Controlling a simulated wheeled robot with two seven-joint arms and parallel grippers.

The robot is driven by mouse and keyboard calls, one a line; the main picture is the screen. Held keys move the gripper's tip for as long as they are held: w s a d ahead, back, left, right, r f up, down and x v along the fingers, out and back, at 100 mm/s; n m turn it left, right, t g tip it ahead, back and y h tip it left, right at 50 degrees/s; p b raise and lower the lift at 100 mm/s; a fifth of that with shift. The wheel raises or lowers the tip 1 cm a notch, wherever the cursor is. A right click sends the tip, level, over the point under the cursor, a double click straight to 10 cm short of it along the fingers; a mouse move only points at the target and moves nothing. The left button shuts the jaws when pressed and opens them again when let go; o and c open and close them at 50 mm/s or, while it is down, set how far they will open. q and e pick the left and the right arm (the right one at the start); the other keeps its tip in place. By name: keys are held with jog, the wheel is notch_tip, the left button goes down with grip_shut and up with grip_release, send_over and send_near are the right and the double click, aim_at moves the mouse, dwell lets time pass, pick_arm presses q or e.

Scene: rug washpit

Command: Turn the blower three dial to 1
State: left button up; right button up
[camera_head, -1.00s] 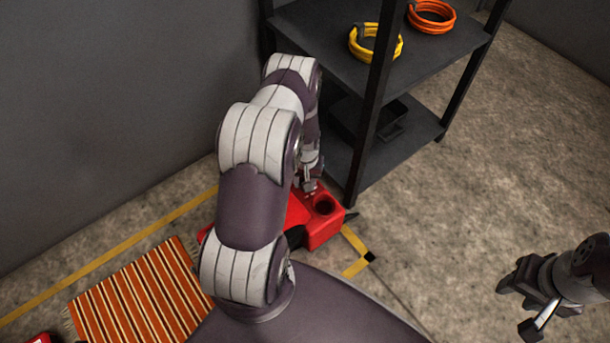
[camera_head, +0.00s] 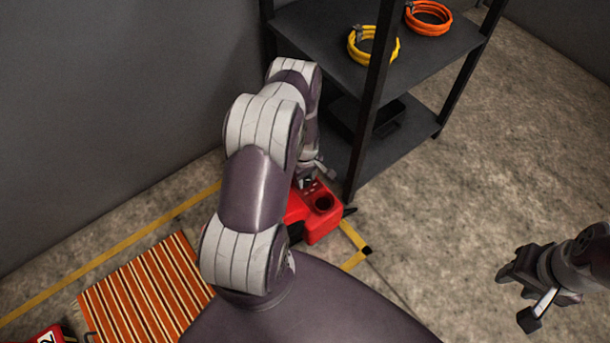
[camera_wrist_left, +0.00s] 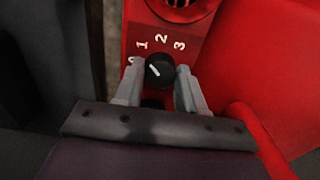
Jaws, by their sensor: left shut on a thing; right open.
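The red blower (camera_head: 322,225) stands on the floor by the shelf's foot. Its black dial (camera_wrist_left: 160,69) shows in the left wrist view, with the white marks 0, 1, 2 and 3 around its upper side. The dial's white pointer line slants to the upper left, roughly toward 0 and 1; I cannot tell exactly where it stops. My left gripper (camera_wrist_left: 157,84) is shut on the dial, one finger on each side. In the head view my arm partly hides the blower. My right gripper (camera_head: 517,297) is open and empty over bare floor at the right.
A dark shelf rack (camera_head: 330,35) stands just behind the blower, holding a yellow hose coil (camera_head: 373,45), an orange hose coil (camera_head: 429,18) and a black bin (camera_head: 380,122). A striped rug (camera_head: 140,295) lies at left. Another red object (camera_head: 42,335) shows at the lower left corner.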

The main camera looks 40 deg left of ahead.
aim_at(305, 180)
pick_arm(q)
jog(key=shift+n, duration=0.4)
jog(key=o, duration=1.1)
jog(key=shift+c, duration=0.2)
notch_tip(305, 180, up, 13)
jog(key=p, duration=0.7)
jog(key=shift+f, duration=0.15)
